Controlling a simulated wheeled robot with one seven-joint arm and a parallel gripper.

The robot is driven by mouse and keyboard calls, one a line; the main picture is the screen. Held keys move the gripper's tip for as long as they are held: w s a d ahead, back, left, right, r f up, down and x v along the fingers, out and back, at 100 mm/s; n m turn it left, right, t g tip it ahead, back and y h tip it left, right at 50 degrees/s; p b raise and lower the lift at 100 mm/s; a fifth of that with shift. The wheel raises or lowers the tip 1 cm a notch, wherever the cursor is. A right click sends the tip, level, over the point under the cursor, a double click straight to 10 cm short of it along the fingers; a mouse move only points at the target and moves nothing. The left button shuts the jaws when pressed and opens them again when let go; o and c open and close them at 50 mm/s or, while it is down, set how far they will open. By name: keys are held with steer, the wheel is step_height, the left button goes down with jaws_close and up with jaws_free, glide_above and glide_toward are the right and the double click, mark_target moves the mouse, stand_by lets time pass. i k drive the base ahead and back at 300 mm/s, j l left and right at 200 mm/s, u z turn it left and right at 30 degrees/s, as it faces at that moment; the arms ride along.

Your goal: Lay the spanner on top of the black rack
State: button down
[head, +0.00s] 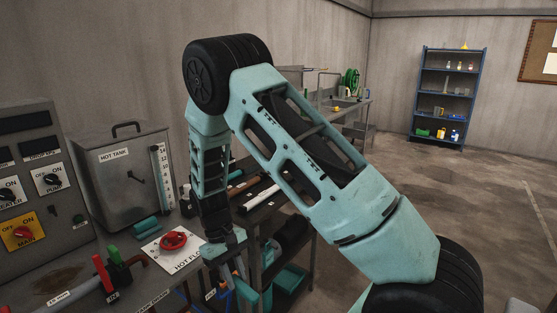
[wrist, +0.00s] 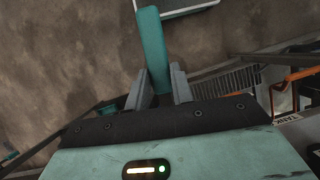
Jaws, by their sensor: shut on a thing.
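My gripper (wrist: 160,88) is shut on a long, flat teal bar (wrist: 151,42) in the wrist view, which I take to be the spanner. The bar sticks out beyond the fingers, and its jaw shape cannot be made out. In the head view my gripper (head: 241,270) hangs low at the right end of the bench, partly hidden by my own wrist. A dark rack (head: 313,262) stands just right of it, bearing several rods and tubes, with teal bins below. My arm hides part of this rack. I cannot tell whether the held bar touches anything.
A bench with a control panel (head: 31,190), a hot tank (head: 125,180) and a red valve wheel (head: 173,241) is at the left. A blue shelf (head: 447,100) stands far back right. The floor (head: 440,200) there is open. The wrist view shows dark rails and a grating (wrist: 228,80).

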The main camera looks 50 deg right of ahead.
mark_target(252, 159)
steer(key=z, duration=1.85)
steer(key=i+z, duration=0.45)
steer(key=i+j+z, duration=0.25)
steer(key=i+z, duration=0.25)
steer(key=i+j, duration=0.15)
steer(key=i, duration=0.45)
steer(key=i+j, duration=0.15)
steer(key=i, duration=0.4)
steer(key=i+j, duration=0.15)
steer(key=i, duration=0.45)
steer(key=i+l+u, duration=0.1)
steer(key=i+u, duration=0.25)
steer(key=i, duration=0.2)
steer(key=i+l+u, duration=0.35)
steer(key=i, duration=0.15)
steer(key=j+u, duration=0.15)
steer(key=u, duration=2.6)
steer(key=i+j, duration=0.8)
